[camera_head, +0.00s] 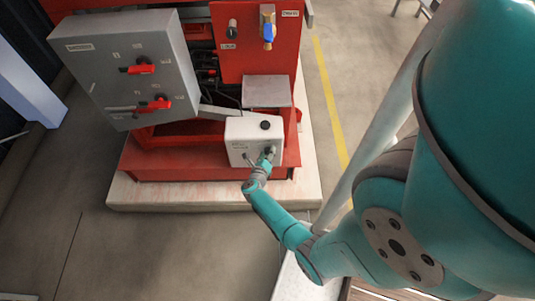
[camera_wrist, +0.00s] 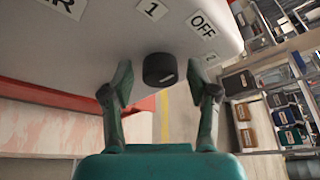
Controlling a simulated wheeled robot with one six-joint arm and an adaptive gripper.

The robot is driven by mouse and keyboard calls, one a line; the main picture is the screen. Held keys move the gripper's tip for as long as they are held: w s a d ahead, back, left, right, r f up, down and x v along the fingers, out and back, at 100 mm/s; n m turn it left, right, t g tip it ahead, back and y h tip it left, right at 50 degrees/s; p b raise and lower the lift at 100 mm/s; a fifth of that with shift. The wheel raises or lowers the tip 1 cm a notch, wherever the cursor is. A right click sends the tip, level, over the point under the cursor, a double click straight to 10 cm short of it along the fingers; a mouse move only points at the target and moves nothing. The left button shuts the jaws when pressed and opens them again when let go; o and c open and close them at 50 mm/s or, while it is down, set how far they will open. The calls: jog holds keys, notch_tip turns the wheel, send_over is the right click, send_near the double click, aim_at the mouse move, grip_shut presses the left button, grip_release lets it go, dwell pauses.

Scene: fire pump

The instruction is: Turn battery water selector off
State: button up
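The white battery water selector box (camera_head: 240,130) sits low on the front of the red pump unit. In the wrist view its white face (camera_wrist: 100,40) carries the labels "1", "OFF" and a partly visible one that looks like "2". The black selector knob (camera_wrist: 160,69) sticks out below the labels, with a small pale mark on it. My gripper (camera_wrist: 162,88) is open, with one finger on each side of the knob and a visible gap on both sides. In the head view my gripper (camera_head: 268,156) is at the box's front and largely hides the knob.
A grey cabinet (camera_head: 125,65) with red rotary handles (camera_head: 138,69) stands to the left. A red panel (camera_head: 250,60) with a blue-handled valve (camera_head: 268,32) is behind. Shelves with bins (camera_wrist: 285,110) show far right in the wrist view. The floor (camera_head: 80,230) at left is clear.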

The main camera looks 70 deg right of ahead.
jog(key=v, duration=1.2)
dwell(0.7)
jog(key=s+a+r+m+t+y, duration=0.4)
jog(key=s+a+r+m+y, duration=0.1)
jog(key=a+r+m, duration=0.4)
jog(key=s+a+r+m+t+y, duration=0.4)
jog(key=s+a+r+m, duration=0.3)
jog(key=a+r+m, duration=0.3)
jog(key=s+a+r+m+t+y, duration=0.5)
jog(key=a+r+m, duration=0.4)
jog(key=a+r, duration=0.2)
notch_tip(320, 180, up, 2)
jog(key=shift+s+a+r+m+y, duration=0.1)
jog(key=shift+s+a+m+y, duration=0.2)
jog(key=shift+s, duration=0.45)
